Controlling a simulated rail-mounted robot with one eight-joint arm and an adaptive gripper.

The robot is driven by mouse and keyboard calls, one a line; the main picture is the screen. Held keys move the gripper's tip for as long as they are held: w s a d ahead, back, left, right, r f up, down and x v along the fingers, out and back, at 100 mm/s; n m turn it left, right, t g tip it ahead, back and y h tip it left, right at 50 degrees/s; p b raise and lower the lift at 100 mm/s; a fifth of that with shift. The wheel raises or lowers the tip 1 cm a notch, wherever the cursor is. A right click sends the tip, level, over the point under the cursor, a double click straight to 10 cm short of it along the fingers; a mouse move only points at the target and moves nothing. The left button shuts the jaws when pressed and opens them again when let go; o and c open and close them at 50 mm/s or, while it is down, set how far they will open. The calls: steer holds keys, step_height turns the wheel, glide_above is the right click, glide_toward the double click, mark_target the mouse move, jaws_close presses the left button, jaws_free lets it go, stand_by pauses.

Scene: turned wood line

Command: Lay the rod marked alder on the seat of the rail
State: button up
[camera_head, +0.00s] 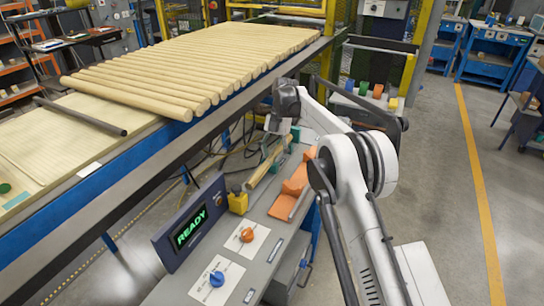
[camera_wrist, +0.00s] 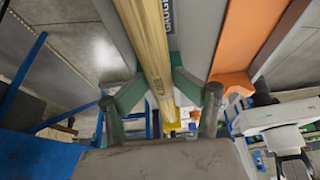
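A pale wooden rod (camera_head: 263,168) lies lengthwise over the grey bench, its near end by a yellow block (camera_head: 238,202). In the wrist view the rod (camera_wrist: 150,48) runs between the green finger pads of my gripper (camera_wrist: 160,88), which appear to press on it from both sides. Small dark lettering on the rod is too small to read surely. In the head view my gripper (camera_head: 275,143) is at the rod's far part. I cannot tell whether the rod touches the bench. An orange notched block (camera_head: 296,183) stands right of the rod; which part is the rail's seat is unclear.
A READY display (camera_head: 190,230) and orange (camera_head: 247,235) and blue (camera_head: 216,279) knobs are on the near bench. Many pale rods (camera_head: 190,65) lie on the conveyor at left, with a dark bar (camera_head: 80,115) nearer. Coloured blocks (camera_head: 378,90) stand on a bench behind my arm.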

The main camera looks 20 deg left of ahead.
mark_target(275, 151)
steer(key=shift+r, duration=0.1)
steer(key=shift+r+p, duration=0.3)
steer(key=shift+r, duration=0.05)
steer(key=v, duration=0.5)
steer(key=shift+r+p, duration=0.25)
steer(key=shift+p, duration=0.05)
steer(key=shift+w+r+p, duration=0.35)
steer(key=shift+r, duration=0.2)
steer(key=shift+w+r, duration=0.15)
steer(key=shift+r, duration=0.4)
